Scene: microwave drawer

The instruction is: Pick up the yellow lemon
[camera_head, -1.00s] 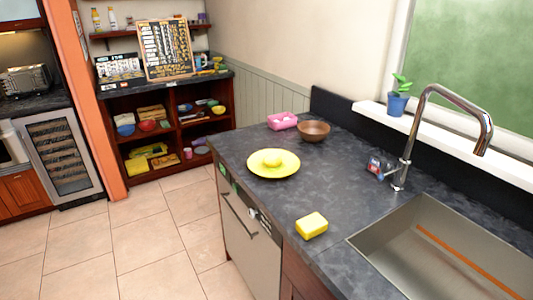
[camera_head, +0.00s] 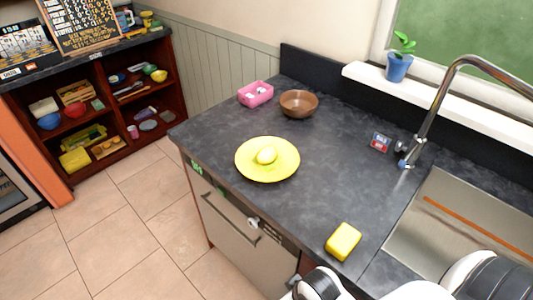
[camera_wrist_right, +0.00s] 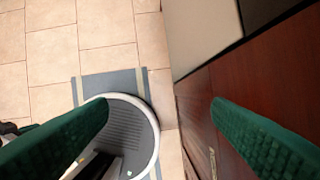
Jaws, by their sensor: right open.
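The yellow lemon (camera_head: 266,155) lies in the middle of a round yellow plate (camera_head: 249,172) on the dark countertop, in the head view. My right gripper (camera_wrist_right: 160,105) shows in the right wrist view as two green fingers spread wide apart with nothing between them. It points down beside reddish-brown cabinet fronts, away from the lemon. In the head view, white and black parts of my arm enter at the bottom right; the fingers cannot be made out there. My left gripper is not in view.
A yellow sponge (camera_head: 343,241) lies near the counter's front edge. A brown bowl (camera_head: 299,104) and a pink container (camera_head: 255,94) stand behind the plate. The sink (camera_head: 440,235) and tall faucet (camera_head: 430,115) are at the right. The counter around the plate is clear.

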